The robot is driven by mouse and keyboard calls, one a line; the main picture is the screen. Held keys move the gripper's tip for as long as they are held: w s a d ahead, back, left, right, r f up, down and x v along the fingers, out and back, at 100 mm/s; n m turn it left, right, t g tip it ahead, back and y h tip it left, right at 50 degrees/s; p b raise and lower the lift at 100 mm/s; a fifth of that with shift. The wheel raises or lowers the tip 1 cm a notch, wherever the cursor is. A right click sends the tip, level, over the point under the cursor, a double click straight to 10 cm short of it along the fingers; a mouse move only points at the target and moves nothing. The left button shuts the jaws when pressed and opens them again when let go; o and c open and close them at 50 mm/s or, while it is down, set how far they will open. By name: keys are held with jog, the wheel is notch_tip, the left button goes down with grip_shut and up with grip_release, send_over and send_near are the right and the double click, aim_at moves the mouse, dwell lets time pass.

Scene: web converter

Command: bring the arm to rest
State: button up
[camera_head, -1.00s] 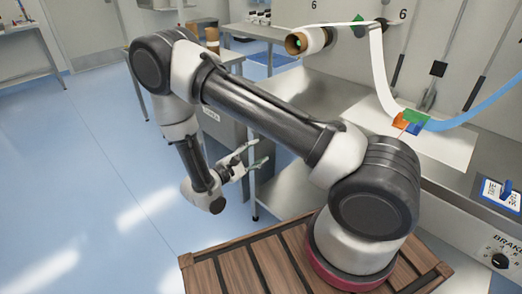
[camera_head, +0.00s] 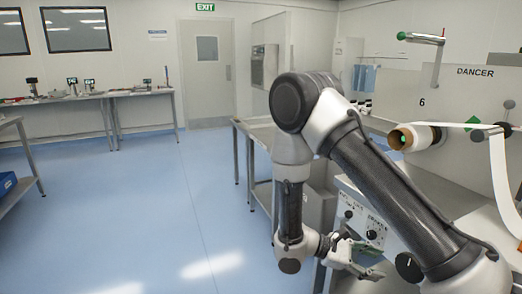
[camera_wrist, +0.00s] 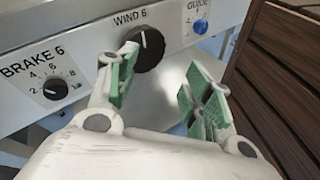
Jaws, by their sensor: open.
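My arm reaches in from the lower right of the head view, bends at a high elbow and hangs down beside the machine. My gripper (camera_head: 366,262) is at its lower end, in front of the machine's control panel. In the wrist view my gripper (camera_wrist: 160,74) is open, with green pads apart and nothing between them. The black WIND 6 knob (camera_wrist: 149,48) shows just beyond the left finger. I cannot tell whether that finger touches the knob.
The BRAKE 6 knob (camera_wrist: 55,90) and blue GUIDE knob (camera_wrist: 200,26) flank it. A roll (camera_head: 416,137) with white web sits above the panel. A steel table (camera_head: 262,135) stands behind my arm. Blue floor (camera_head: 150,220) is clear at left.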

jog(key=s+d+r+m+t+y, duration=0.1)
jog(key=s+r+m+y, duration=0.3)
jog(key=r, duration=0.5)
jog(key=s+d+r+m+t+y, duration=0.2)
jog(key=s+r+m+t+y, duration=0.1)
jog(key=r, duration=0.7)
jog(key=s+d+r+m+t+y, duration=0.2)
jog(key=s+r+y, duration=0.4)
jog(key=r, duration=0.3)
jog(key=m+t+y, duration=0.1)
jog(key=m, duration=0.1)
jog(key=shift+d+r+m+y, duration=0.15)
jog(key=shift+r+m+y, duration=0.15)
jog(key=shift+r, duration=0.1)
jog(key=shift+s, duration=0.1)
